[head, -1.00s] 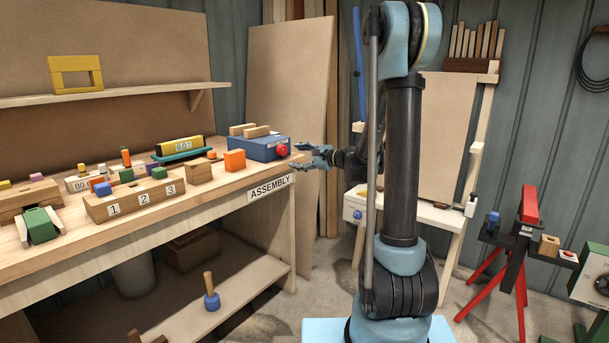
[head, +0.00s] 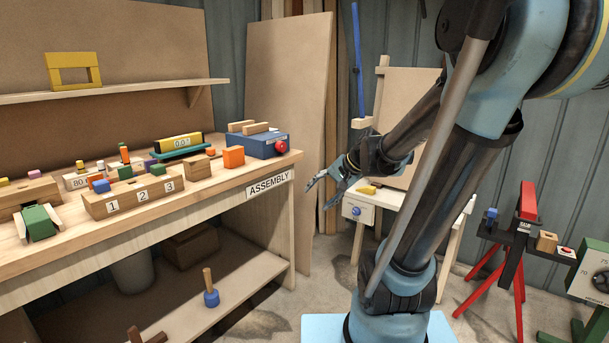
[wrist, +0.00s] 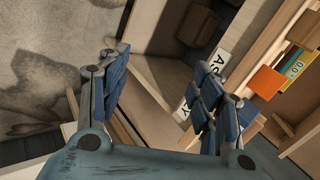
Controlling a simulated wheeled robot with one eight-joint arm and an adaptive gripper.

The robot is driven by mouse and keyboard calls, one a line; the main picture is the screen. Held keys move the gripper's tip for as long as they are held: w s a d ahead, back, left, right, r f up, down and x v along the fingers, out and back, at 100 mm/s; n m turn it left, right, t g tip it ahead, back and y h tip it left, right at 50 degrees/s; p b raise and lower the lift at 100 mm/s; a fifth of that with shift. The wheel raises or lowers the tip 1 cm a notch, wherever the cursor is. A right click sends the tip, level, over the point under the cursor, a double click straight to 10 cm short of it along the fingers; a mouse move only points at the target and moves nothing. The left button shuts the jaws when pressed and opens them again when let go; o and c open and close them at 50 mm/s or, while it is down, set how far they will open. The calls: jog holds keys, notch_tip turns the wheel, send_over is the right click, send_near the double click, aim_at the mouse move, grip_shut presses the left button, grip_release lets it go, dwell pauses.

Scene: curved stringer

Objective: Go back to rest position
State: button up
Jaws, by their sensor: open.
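My gripper (head: 326,186) is open and empty in the head view. It hangs in the air just right of the assembly bench's (head: 272,176) right end, in front of a leaning board. In the wrist view my gripper (wrist: 160,100) shows its two blue fingers spread wide with nothing between them. Beyond the fingers are the bench edge, its ASSEMBLY label, the lower shelf and the stained floor. My arm bends down and left from the upper right of the head view.
On the bench stand a numbered block (head: 140,193), an orange block (head: 233,157) and a blue box with a red button (head: 268,145). A small white table (head: 358,212) stands behind my arm. A red-legged stand (head: 514,250) is at right. Floor between bench and base is clear.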

jog(key=s+d+f+n+g+h, duration=0.1)
jog(key=s+d+f+n+h, duration=0.1)
jog(key=s+d, duration=0.5)
jog(key=s+d+f+n+g+h, duration=0.1)
jog(key=s+d+f+n+h, duration=0.2)
jog(key=s+d+f, duration=0.3)
jog(key=s+h, duration=0.1)
jog(key=s, duration=0.4)
jog(key=shift+s+d+f+g+h, duration=0.2)
jog(key=shift+d+f+g+h, duration=0.1)
jog(key=shift+d+f+h, duration=0.1)
